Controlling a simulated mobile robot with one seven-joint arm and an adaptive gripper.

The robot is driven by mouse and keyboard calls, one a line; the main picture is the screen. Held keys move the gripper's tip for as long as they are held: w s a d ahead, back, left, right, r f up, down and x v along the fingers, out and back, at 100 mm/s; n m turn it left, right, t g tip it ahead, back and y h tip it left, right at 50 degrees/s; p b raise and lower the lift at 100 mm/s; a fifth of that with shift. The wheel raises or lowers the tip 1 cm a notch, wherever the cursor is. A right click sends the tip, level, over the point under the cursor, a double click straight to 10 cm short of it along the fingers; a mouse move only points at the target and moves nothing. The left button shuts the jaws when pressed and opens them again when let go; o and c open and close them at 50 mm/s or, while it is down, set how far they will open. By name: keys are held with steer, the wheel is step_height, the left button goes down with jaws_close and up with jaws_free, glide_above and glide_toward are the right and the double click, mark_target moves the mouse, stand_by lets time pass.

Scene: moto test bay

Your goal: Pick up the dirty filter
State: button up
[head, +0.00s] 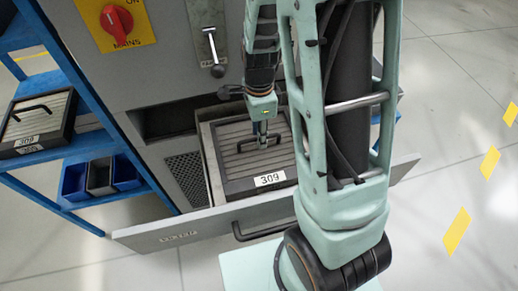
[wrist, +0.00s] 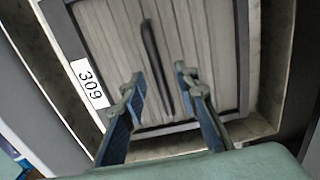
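The filter in the open drawer (head: 184,236) is a dark-framed square with dull grey-brown pleats; this looks like the dirty filter (head: 240,170). It has a black bar handle (head: 247,144) and a white 309 label (head: 269,179). My gripper (head: 262,137) is over the handle, pointing down. In the wrist view, the filter (wrist: 208,45) fills the middle, and my gripper (wrist: 160,88) is open, with one finger on each side of the handle (wrist: 153,60). The fingers appear apart from the handle; their exact height over it is unclear.
A second filter (head: 33,118) with a black handle lies on the blue shelf rack (head: 92,84) at left, above small bins (head: 99,176). The grey cabinet (head: 175,60) with a red mains switch (head: 117,22) stands behind the drawer. Floor at right is clear.

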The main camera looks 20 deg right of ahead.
steer(key=shift+f, duration=0.95)
jaws_close()
steer(key=shift+w, duration=0.1)
